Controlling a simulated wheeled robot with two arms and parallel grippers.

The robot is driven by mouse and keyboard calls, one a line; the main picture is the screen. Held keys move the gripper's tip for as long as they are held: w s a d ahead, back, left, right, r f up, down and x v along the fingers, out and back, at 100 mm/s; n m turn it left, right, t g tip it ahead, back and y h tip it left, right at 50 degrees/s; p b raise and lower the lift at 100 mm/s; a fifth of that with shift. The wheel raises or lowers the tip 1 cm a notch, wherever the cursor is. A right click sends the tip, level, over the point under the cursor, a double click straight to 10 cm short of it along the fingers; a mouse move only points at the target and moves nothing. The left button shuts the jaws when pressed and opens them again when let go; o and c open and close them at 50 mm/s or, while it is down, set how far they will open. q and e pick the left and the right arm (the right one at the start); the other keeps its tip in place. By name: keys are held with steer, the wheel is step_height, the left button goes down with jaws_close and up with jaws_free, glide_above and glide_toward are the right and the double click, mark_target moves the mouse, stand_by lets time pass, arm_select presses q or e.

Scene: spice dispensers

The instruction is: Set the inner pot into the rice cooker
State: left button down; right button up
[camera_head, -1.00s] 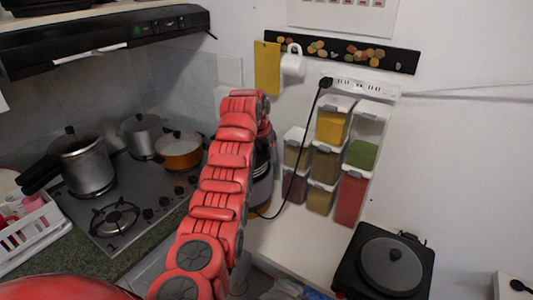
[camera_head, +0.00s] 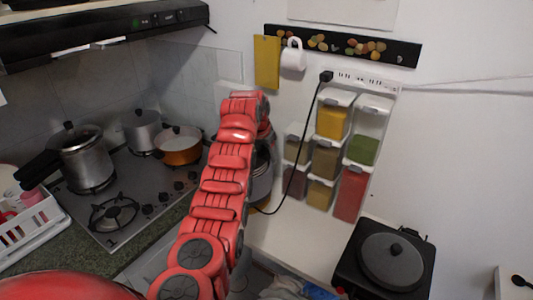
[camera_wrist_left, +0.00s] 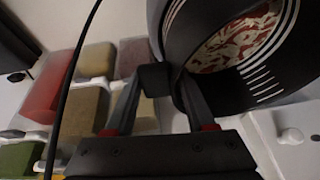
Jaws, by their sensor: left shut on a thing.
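In the left wrist view a dark round vessel (camera_wrist_left: 232,99) with white lines and a red-and-white patterned area fills the upper right. My left gripper (camera_wrist_left: 158,80) is shut on a black lug at this vessel's edge. In the head view my left gripper is mostly hidden behind its arm. My right gripper is not in view.
Stacked spice dispensers (camera_head: 326,160) stand close right of the vessel. A black cord (camera_head: 300,150) runs from the wall socket to behind my arm. The hob (camera_head: 150,190) with several pots is on the left. A black cooker with a round lid (camera_head: 392,261) stands front right.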

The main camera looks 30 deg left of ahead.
arm_select(q)
steer(key=shift+f+b, duration=1.55)
steer(key=shift+f, duration=1.75)
stand_by(0.4)
steer(key=shift+c, duration=0.8)
jaws_free()
steer(key=shift+f, duration=0.1)
steer(key=b+v, duration=0.1)
steer(key=v, duration=0.7)
steer(key=shift+r, duration=0.3)
steer(key=p+v, duration=0.3)
steer(key=p, duration=0.8)
steer(key=shift+r, duration=0.4)
steer(key=p, duration=0.8)
glide_toward(263, 158)
steer(key=shift+s+d+r, duration=0.1)
